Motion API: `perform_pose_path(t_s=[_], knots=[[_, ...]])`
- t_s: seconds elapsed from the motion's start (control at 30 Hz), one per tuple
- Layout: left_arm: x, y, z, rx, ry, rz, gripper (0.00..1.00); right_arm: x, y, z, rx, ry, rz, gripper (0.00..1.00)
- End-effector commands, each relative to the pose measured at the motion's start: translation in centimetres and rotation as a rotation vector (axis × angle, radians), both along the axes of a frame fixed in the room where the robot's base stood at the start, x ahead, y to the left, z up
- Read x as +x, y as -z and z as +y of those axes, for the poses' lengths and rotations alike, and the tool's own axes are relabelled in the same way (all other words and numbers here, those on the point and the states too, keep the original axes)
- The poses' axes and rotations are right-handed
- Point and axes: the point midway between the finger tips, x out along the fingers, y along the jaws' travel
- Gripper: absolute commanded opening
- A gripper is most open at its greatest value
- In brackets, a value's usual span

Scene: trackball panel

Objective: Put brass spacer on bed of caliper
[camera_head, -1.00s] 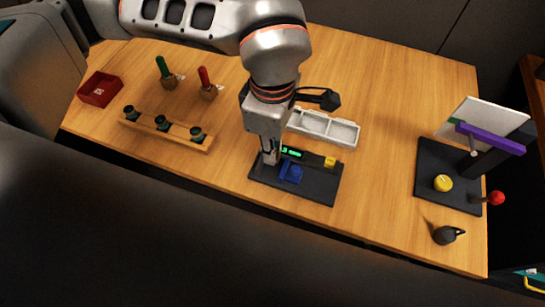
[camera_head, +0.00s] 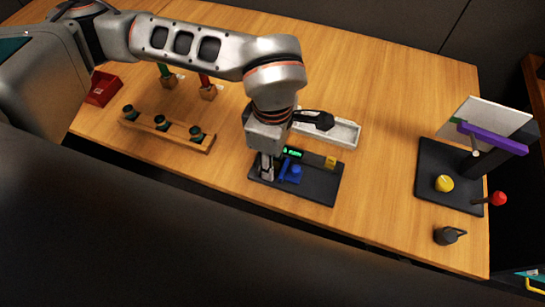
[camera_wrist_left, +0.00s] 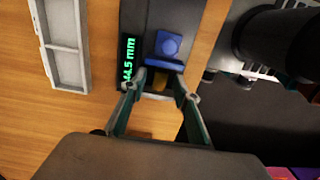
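The caliper is a dark flat bed (camera_head: 318,189) near the table's front edge, with a blue slider (camera_head: 290,174), a green lit display (camera_head: 292,153) and a yellow part (camera_head: 330,162). My left gripper (camera_head: 266,176) points down at the left end of the bed. In the left wrist view the two fingertips (camera_wrist_left: 161,80) are close together beside the blue slider (camera_wrist_left: 168,46), with the small brass spacer (camera_wrist_left: 160,83) between them. The spacer is mostly hidden, and I cannot tell whether it touches the bed. The display (camera_wrist_left: 129,60) reads about 44.5 mm. My right gripper is not in view.
A white compartment tray (camera_head: 340,131) lies behind the caliper. A wooden rack (camera_head: 166,131) with dark knobs and a red box (camera_head: 102,88) are to the left. Table between caliper and panel is clear.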

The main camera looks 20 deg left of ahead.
Motion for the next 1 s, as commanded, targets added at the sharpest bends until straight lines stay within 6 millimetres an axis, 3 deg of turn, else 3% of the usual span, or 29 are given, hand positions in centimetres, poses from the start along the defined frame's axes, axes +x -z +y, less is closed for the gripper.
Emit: perform_pose_path(t_s=[0.27, 0.43, 0.8, 1.0], knots=[[0.0, -0.1, 0.0, 0.000, 0.000, 0.000, 0.30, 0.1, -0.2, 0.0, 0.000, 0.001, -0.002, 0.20], [0.1, -1.3, 0.0, -0.001, 0.000, -0.004, 0.30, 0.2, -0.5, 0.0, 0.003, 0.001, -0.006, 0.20], [0.2, -8.6, 0.0, -0.001, 0.000, -0.006, 0.30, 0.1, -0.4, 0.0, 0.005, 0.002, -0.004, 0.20], [0.2, -11.4, 0.0, 0.000, -0.001, -0.004, 0.30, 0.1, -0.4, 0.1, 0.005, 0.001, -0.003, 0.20]])
